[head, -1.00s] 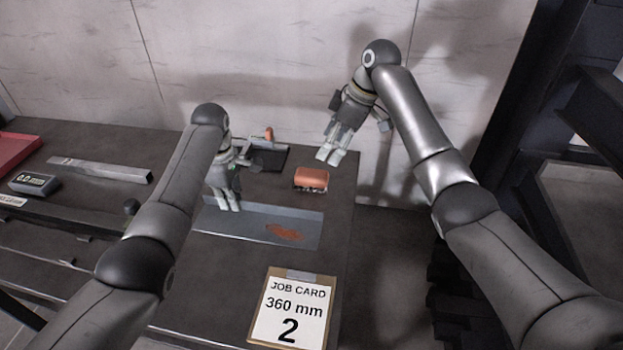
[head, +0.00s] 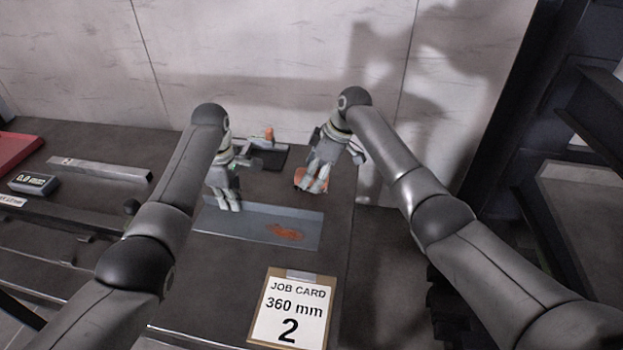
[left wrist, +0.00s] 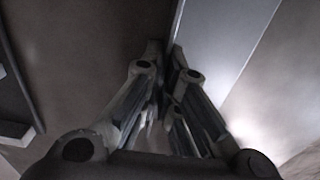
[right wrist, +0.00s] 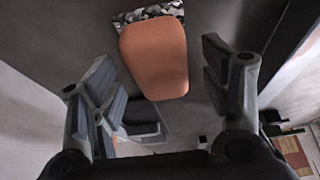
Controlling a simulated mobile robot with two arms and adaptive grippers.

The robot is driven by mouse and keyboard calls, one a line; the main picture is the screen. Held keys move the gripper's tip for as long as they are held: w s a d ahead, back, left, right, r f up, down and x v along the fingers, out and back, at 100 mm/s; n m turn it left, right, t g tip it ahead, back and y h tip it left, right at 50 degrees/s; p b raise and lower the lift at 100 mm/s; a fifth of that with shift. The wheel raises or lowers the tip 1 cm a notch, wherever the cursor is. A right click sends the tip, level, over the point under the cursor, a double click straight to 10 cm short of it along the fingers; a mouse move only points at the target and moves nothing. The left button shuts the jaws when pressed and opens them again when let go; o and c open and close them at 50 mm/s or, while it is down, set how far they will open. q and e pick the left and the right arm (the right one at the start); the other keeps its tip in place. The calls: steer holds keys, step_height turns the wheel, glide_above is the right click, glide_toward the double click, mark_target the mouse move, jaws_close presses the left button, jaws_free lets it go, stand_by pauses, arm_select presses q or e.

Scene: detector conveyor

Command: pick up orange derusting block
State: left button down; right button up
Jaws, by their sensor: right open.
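The orange derusting block (right wrist: 155,58) has a rounded orange body and a speckled grey strip at one end. In the head view the block (head: 298,177) lies on the bench near its right edge, partly hidden by my right gripper (head: 313,186). My right gripper (right wrist: 165,95) is open above the block; in its wrist view the block shows between and beyond the fingers, with no clear contact. My left gripper (head: 229,205) is at the left part of a flat metal plate (head: 260,222). In its wrist view the left fingertips (left wrist: 163,47) are close together beside the plate's edge.
A rust-coloured patch (head: 285,232) marks the plate. A job card (head: 290,308) reading "360 mm 2" lies in front. A dark tray (head: 270,158) is behind. A metal bar (head: 100,169), a gauge (head: 33,184) and a red tray (head: 14,150) are at left. The wall is close behind.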

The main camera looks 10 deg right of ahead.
steer(key=shift+f, duration=0.2)
steer(key=c, duration=1.2)
steer(key=shift+r, duration=0.1)
step_height(320, 180, up, 10)
steer(key=shift+f, duration=0.1)
steer(key=o, duration=0.4)
steer(key=shift+c, duration=1)
steer(key=s+a+f, duration=0.2)
steer(key=s+a, duration=1)
steer(key=a, duration=0.2)
steer(key=shift+a, duration=0.2)
